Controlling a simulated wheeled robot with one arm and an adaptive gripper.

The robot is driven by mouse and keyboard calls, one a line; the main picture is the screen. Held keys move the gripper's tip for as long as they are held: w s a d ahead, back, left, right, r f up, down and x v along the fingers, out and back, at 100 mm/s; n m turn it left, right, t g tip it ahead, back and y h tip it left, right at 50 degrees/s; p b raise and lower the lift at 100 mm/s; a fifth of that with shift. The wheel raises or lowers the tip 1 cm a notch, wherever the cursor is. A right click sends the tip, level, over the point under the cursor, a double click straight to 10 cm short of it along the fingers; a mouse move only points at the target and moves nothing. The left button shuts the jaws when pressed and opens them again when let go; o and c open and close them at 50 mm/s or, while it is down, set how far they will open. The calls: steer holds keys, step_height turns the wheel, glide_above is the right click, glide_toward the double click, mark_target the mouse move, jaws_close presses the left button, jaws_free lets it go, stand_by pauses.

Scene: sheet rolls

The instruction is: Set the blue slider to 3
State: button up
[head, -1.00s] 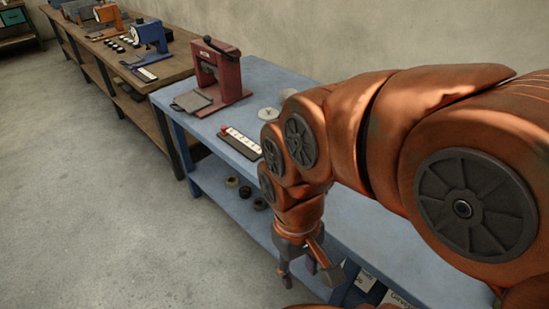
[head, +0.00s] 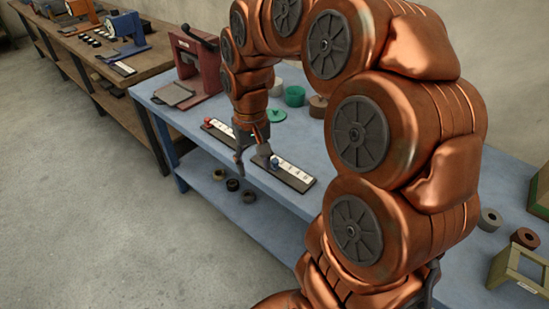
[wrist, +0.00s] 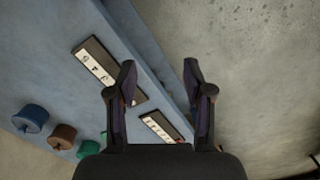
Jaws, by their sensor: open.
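The blue slider is a small blue knob (head: 274,163) near the left end of a dark track with a white label strip (head: 293,173), on the blue table's front part. The label's characters are too small to read surely. My gripper (head: 252,159) is open, pointing down, just left of the knob and apart from it as far as I can tell. In the wrist view my open fingers (wrist: 159,69) hang by the table edge. A labelled track (wrist: 93,61) lies left of them, its near end hidden by a finger; the knob cannot be made out there.
A second track with a red knob (head: 208,121) lies to the left, partly behind my gripper. A red press (head: 195,65) stands further left. Green (head: 294,95) and brown (head: 318,106) rolls stand behind. Dark rolls lie on the lower shelf (head: 215,200). Floor in front is clear.

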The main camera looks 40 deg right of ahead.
mark_target(275, 160)
steer(key=w+d+f+m, duration=0.1)
steer(key=w+d, duration=0.2)
steer(key=d, duration=0.1)
steer(key=w+d+f+m, duration=0.1)
steer(key=w+d+f, duration=0.1)
steer(key=w+d, duration=0.1)
steer(key=w+d+f+m, duration=0.1)
steer(key=w+d, duration=0.2)
steer(key=d, duration=0.2)
steer(key=shift+w+d+f+t+b, duration=0.1)
steer(key=shift+f+t+b, duration=0.2)
steer(key=shift+f+b, duration=0.1)
steer(key=shift+w+d+f, duration=0.2)
steer(key=shift+d, duration=0.25)
steer(key=shift+f+p, duration=0.85)
steer(key=shift+f, duration=3)
steer(key=shift+c, duration=0.3)
jaws_close()
